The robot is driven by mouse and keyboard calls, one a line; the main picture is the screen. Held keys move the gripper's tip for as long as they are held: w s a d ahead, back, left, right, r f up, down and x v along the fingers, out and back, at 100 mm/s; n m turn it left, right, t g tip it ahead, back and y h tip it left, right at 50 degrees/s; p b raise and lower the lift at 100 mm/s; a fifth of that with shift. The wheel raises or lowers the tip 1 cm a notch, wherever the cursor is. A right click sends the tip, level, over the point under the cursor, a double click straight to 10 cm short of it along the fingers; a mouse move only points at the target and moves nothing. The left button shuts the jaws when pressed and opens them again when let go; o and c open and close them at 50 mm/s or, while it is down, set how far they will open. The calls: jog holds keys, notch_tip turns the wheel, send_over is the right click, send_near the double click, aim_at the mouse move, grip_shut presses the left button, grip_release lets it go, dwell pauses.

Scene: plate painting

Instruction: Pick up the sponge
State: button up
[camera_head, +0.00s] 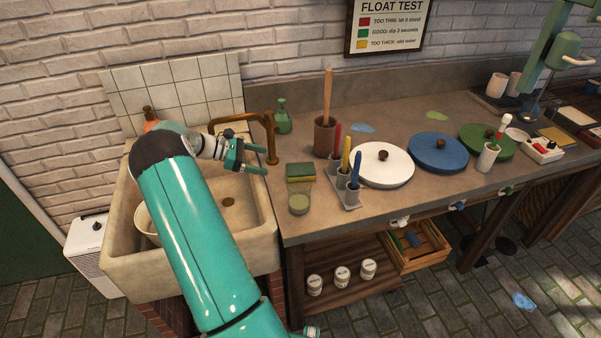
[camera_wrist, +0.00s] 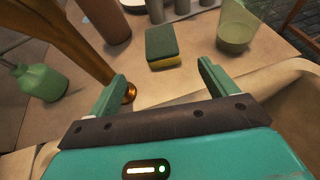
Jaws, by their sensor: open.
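The sponge (camera_head: 300,171) is a small block with a dark green top and a yellow lower layer. It lies on the counter just right of the sink (camera_head: 258,207). In the wrist view the sponge (camera_wrist: 162,46) is ahead of my gripper, between the lines of the two fingers and apart from them. My gripper (camera_head: 266,158) is over the sink's right side, left of the sponge. In the wrist view my gripper (camera_wrist: 162,70) is open and empty, with both fingers spread.
A brass faucet (camera_head: 271,140) stands close behind my gripper; its post (camera_wrist: 85,45) is left of the fingers. A green bottle (camera_head: 283,116) is behind. A glass cup (camera_head: 299,203) stands in front of the sponge. A brown pot (camera_head: 325,138) and brush holders (camera_head: 346,190) are to the right.

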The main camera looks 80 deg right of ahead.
send_near(298, 169)
jog(key=x, duration=0.5)
jog(key=shift+d+f, duration=0.15)
jog(key=shift+d, duration=0.05)
jog(key=x, duration=0.5)
jog(key=shift+s, duration=0.2)
jog(key=shift+a, duration=0.1)
jog(key=shift+c, duration=0.5)
jog(key=c, duration=1)
